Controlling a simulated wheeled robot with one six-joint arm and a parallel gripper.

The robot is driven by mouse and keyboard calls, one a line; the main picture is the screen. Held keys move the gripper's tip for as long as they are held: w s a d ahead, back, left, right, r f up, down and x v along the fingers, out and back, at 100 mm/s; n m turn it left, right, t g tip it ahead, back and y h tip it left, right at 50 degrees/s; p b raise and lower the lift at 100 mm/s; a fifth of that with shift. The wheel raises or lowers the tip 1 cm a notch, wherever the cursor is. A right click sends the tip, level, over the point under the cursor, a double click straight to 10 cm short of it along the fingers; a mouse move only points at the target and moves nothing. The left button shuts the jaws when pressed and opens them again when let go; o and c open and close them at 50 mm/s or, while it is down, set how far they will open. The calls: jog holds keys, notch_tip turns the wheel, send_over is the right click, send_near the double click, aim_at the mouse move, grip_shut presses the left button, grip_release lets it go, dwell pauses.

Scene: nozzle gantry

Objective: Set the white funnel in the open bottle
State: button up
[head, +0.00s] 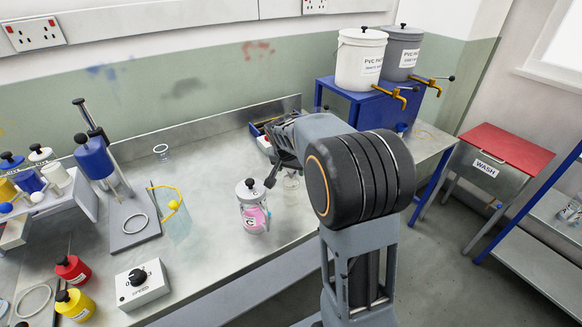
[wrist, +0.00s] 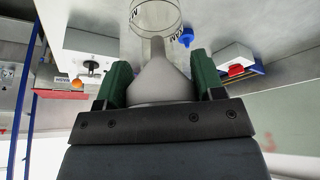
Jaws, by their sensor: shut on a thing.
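The white funnel (wrist: 160,82) looks pale grey in the wrist view, its wide end between the green fingers of my gripper (wrist: 162,88). My gripper is shut on it, and the narrow stem points away toward a clear bottle (wrist: 155,14) with dark markings. The stem's end overlaps the bottle's near end in the picture; I cannot tell whether it is inside or just short of it. In the head view my gripper (head: 284,160) is above a clear bottle (head: 291,188) on the bench; the funnel is hidden there by my arm.
A lidded jar with pink contents (head: 252,208) stands close left of the bottle. A tray of small items (head: 265,135) lies behind my gripper. Open bench lies between.

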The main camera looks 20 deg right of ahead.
jog(key=shift+f, duration=0.3)
jog(key=shift+r, duration=0.35)
jog(key=shift+r+p, duration=0.3)
jog(key=shift+r, duration=0.2)
jog(key=shift+f+b, duration=0.85)
jog(key=shift+b, duration=0.1)
dwell(1.1)
jog(key=shift+r, duration=0.4)
jog(key=shift+r+p, duration=0.45)
jog(key=shift+p, duration=0.1)
jog(key=shift+f+b, duration=0.8)
jog(key=shift+b, duration=0.05)
dwell(1.0)
